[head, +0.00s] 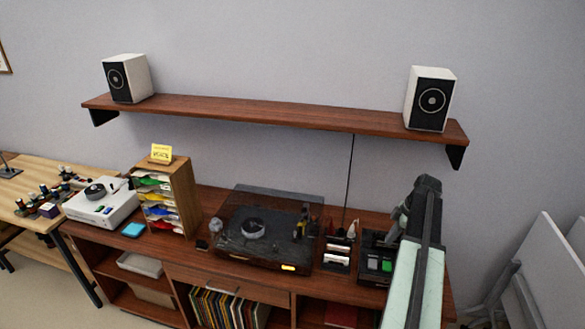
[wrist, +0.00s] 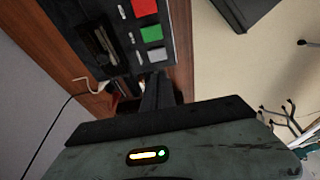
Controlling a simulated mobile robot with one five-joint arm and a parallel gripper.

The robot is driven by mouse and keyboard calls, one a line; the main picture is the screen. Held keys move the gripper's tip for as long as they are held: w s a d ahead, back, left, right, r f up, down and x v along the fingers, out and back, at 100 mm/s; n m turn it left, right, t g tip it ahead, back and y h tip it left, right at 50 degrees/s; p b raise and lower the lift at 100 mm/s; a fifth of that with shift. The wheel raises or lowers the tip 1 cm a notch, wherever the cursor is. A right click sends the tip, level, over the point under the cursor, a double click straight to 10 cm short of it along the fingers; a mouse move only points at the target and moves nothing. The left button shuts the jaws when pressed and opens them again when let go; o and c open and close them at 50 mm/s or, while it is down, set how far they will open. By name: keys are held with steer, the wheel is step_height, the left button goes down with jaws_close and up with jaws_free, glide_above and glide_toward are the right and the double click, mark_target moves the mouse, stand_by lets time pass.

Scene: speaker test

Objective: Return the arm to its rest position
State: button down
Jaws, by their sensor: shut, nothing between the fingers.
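My arm (head: 424,240) rises from the lower right of the head view, over the right end of the wooden cabinet. In the head view I cannot make out the fingers. In the wrist view my gripper (wrist: 157,88) shows dark fingers close together, shut and empty. Beyond them lies a dark box (wrist: 125,45) with red, green and white blocks on it. The same box also shows in the head view (head: 366,268), just left of my arm, which covers part of the cabinet top.
A turntable (head: 262,228) sits mid-cabinet. A wooden paper sorter (head: 182,190) and a white device (head: 103,203) stand to its left. A wall shelf (head: 270,112) carries two speakers, left (head: 126,78) and right (head: 430,98). Pale panels (head: 545,270) lean at the right.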

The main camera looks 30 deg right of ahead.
steer(key=w+a+f+m+g+b, duration=0.15)
steer(key=w+a, duration=0.25)
steer(key=a, duration=0.9)
steer(key=w+a+f+m+b, duration=0.2)
steer(key=w+a+f+m, duration=0.1)
steer(key=a, duration=0.9)
steer(key=s+a+f+m+h+b, duration=0.1)
steer(key=a+m, duration=0.1)
steer(key=a, duration=1)
steer(key=s+a+f+m+h+b, duration=0.1)
steer(key=a+m, duration=0.2)
steer(key=a, duration=0.8)
steer(key=shift+s+a+f+g+h+b, duration=0.2)
steer(key=shift+a+f+g+h+b, duration=0.1)
steer(key=shift+a+g, duration=0.05)
steer(key=shift+d+m, duration=0.15)
steer(key=shift+m, duration=0.1)
